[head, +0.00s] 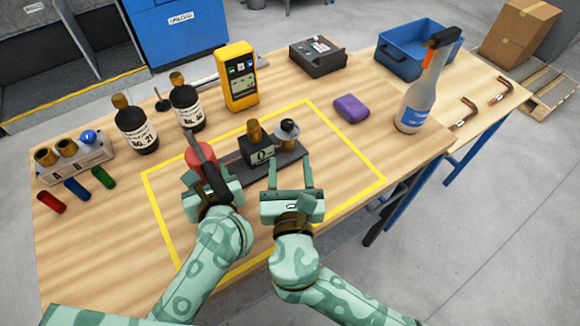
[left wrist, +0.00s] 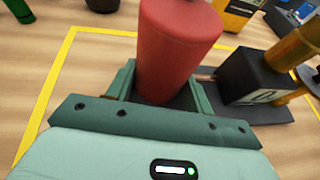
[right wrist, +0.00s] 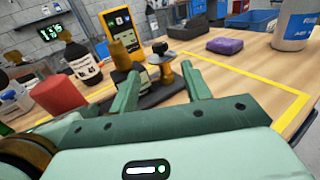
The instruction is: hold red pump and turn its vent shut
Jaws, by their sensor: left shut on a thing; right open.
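The red pump (head: 195,157) stands at the left end of a dark base inside the yellow outline. My left gripper (head: 211,182) is shut on its red body, which shows large between the jaws in the left wrist view (left wrist: 178,45). On the same base are a black block with a brass top (head: 257,150) and a brass fitting with a dark knob (head: 286,132). I cannot tell for certain which part is the vent. My right gripper (head: 289,172) is open and empty, just in front of the knob fitting. In the right wrist view the knob fitting (right wrist: 161,66) appears beyond the fingers.
Two dark bottles (head: 137,128) and a yellow meter (head: 239,78) stand behind. A holder block (head: 90,160) with coloured pegs is at left. The table inside the outline's right side is clear.

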